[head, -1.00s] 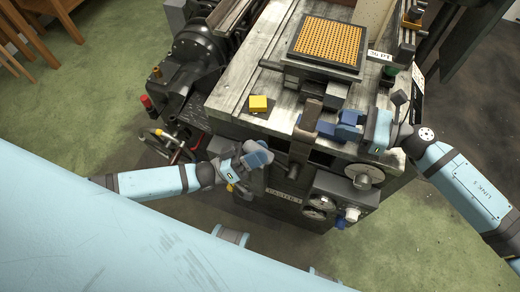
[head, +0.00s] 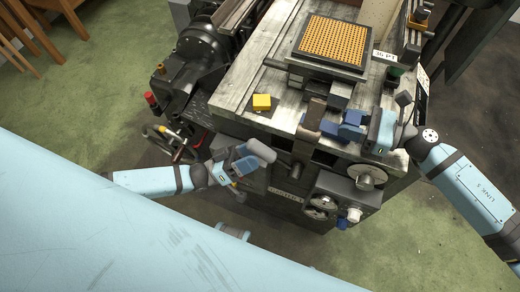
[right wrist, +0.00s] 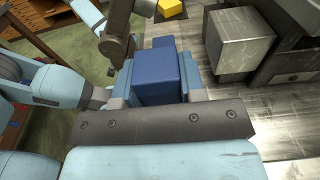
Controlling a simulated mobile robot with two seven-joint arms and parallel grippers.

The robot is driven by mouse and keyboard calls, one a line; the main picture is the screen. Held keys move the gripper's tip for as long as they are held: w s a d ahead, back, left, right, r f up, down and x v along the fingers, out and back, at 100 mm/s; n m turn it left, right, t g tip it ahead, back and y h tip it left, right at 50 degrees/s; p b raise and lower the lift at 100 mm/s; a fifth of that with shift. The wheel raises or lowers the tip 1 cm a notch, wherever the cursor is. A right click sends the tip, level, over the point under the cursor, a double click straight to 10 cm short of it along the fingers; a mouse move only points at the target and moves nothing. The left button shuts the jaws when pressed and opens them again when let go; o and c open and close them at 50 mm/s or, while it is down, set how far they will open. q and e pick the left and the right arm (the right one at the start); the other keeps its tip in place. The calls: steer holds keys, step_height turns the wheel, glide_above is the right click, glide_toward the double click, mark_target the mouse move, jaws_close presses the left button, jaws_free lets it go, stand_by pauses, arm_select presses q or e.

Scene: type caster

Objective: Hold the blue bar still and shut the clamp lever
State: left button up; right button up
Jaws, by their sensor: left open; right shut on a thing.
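The blue bar (head: 340,130) lies at the front edge of the machine top; its blue end block also shows in the right wrist view (right wrist: 156,77). My right gripper (head: 366,132) is shut on its right part, with a finger on each side of the block in the right wrist view. A brown clamp arm (head: 315,114) stands at the bar's left side. The clamp lever's grey rounded handle (head: 260,150) sticks out left, in front of the machine. My left gripper (head: 240,165) is open close beside the handle; whether it touches is unclear.
A yellow block (head: 262,102) lies on the grey machine top left of the bar. An orange-dotted plate (head: 332,42) stands behind. Round dials and knobs (head: 366,176) stick out of the machine's front below the bar.

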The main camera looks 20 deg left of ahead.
arm_select(q)
steer(key=v, duration=0.9)
steer(key=shift+c, duration=0.2)
